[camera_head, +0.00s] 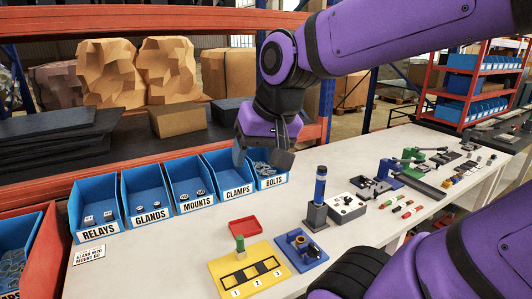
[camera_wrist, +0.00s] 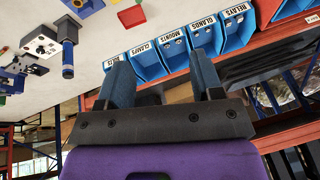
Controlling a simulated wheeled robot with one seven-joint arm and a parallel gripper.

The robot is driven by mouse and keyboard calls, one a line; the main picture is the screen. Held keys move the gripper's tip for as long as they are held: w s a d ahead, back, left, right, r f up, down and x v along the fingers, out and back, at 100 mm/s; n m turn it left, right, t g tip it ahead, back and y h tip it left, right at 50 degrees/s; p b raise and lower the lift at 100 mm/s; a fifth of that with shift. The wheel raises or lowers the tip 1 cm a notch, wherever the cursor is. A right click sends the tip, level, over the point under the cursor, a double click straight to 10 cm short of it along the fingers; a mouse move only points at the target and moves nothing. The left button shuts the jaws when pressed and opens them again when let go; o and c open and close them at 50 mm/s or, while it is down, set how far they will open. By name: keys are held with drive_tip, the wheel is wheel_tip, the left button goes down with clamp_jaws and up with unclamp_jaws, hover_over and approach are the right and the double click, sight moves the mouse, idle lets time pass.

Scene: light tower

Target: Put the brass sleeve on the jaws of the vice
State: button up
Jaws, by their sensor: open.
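My gripper (camera_head: 262,155) is above and in front of the CLAMPS and BOLTS bins. In the wrist view its two fingers (camera_wrist: 162,82) stand wide apart with nothing between them. A small blue fixture (camera_head: 300,250) on the white bench, right of the yellow board, looks like the vice. It has a dark block and a small brownish spot on top. I cannot tell whether that spot is the brass sleeve, and I see no other clear brass sleeve. The fixture is partly cut off at the top of the wrist view (camera_wrist: 82,6).
A yellow numbered board (camera_head: 250,271) with a green post, a red tray (camera_head: 243,226), an upright blue-and-black tower (camera_head: 318,195) and a grey control box (camera_head: 347,207) stand on the bench. Blue labelled bins (camera_head: 140,205) line the back. Small tools and parts lie further right.

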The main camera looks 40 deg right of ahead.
drive_tip(key=s+n, duration=0.1)
drive_tip(key=s+a+r+n, duration=0.1)
drive_tip(key=n, duration=0.1)
drive_tip(key=s+n, duration=0.1)
drive_tip(key=s, duration=0.1)
drive_tip(key=shift+a+r+t+h, duration=0.2)
drive_tip(key=shift+r+t+h, duration=0.1)
drive_tip(key=shift+r, duration=0.1)
